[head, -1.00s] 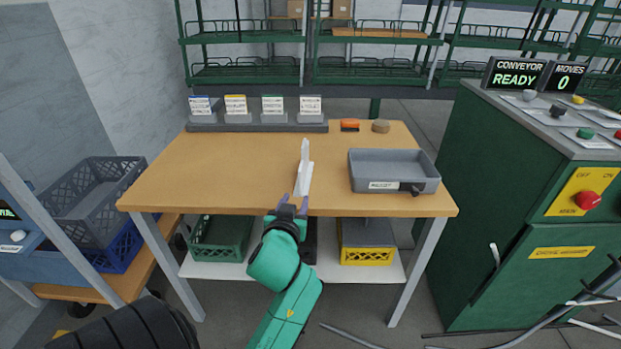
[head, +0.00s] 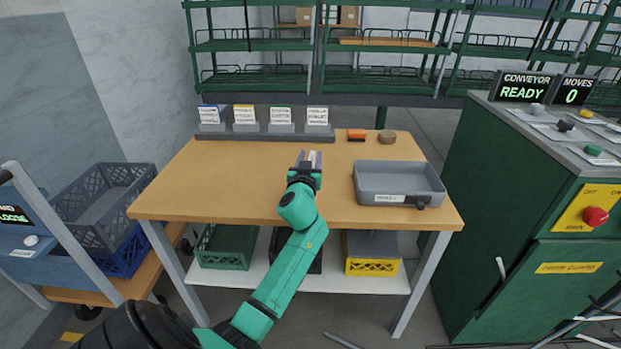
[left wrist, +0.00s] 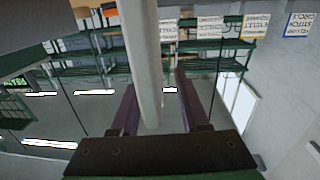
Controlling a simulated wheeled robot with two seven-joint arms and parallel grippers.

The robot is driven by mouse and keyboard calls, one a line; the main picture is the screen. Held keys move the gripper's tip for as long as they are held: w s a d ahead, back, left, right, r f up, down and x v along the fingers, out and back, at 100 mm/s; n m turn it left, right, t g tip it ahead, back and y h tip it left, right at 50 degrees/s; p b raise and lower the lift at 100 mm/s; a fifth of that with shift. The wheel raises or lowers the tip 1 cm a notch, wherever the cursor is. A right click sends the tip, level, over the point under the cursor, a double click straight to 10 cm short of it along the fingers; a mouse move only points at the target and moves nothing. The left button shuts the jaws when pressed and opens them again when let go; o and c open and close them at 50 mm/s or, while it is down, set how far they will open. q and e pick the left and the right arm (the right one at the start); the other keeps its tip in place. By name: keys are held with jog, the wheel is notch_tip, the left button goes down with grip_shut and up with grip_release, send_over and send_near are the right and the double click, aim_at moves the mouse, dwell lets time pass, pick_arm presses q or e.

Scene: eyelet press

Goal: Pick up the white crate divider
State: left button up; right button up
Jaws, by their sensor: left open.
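The white crate divider (head: 312,156) stands on the wooden table, mostly hidden behind my left gripper in the head view. My left gripper (head: 309,158) is open, with its purple fingers pointing away over the table. In the left wrist view, the pale divider (left wrist: 143,55) is an upright bar between the two spread fingers of the left gripper (left wrist: 155,95). A gap shows on the right side; contact on the left side cannot be told. My right gripper is not in view.
A grey tray (head: 398,170) stands right of the gripper on the table (head: 240,190). A card rack (head: 262,134), an orange item (head: 356,134) and a brown round item (head: 387,136) line the back. The table's left part is clear.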

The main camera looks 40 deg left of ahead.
pick_arm(q)
grip_shut()
dwell(1.4)
